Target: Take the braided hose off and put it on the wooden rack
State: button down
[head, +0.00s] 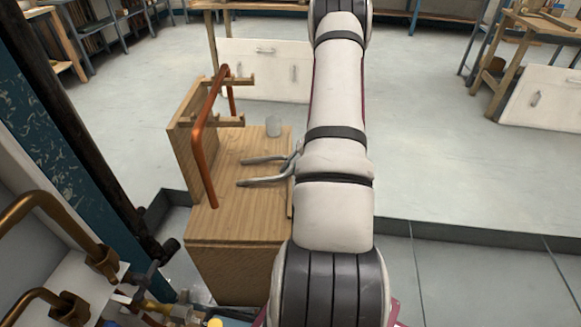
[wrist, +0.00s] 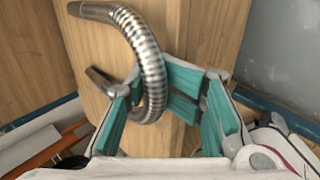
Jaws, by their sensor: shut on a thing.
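The braided hose (wrist: 150,62) is a silvery bent tube with smooth metal ends. My gripper (wrist: 168,95), with teal-lined fingers, is shut on its curved middle in the wrist view. In the head view the hose's two ends (head: 262,181) stick out left from behind my arm, over the wooden top; my gripper is mostly hidden there. The wooden rack (head: 186,135) has an upright board with pegs, left of the hose. I cannot tell whether the hose touches the wood below it.
A bent copper pipe (head: 203,140) rests against the rack's pegs and comes down to the wooden top. Brass pipes (head: 50,215) and fittings crowd the lower left. Open floor (head: 465,175) lies to the right.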

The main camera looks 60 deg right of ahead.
jog(key=shift+a+f, duration=0.1)
jog(key=shift+a, duration=0.1)
jog(key=c, duration=1.1)
grip_release()
jog(key=shift+d, duration=0.1)
jog(key=shift+c, duration=1.3)
jog(key=shift+w+r, duration=0.2)
